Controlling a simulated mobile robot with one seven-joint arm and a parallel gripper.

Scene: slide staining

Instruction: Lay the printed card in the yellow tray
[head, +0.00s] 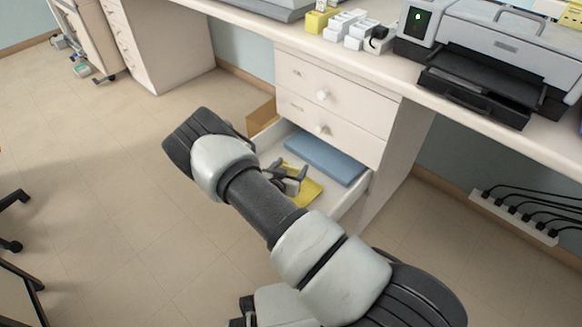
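My gripper (289,178) is down at the open bottom drawer (356,195) of the desk, partly hidden behind my arm. A flat yellow thing (308,191) lies in the drawer, right under and beside my gripper. It could be the yellow tray, but its shape is partly hidden. A flat blue item (325,159) lies behind it in the same drawer. I cannot make out a printed card. The fingers are small and dark, and I cannot tell whether they are apart or hold anything.
A grey printer (500,50) stands on the desk at the right. Beside it are white boxes (350,28) and a small yellow container (318,20). A cable-filled power strip (515,215) is at the right wall. The floor at left is mostly clear.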

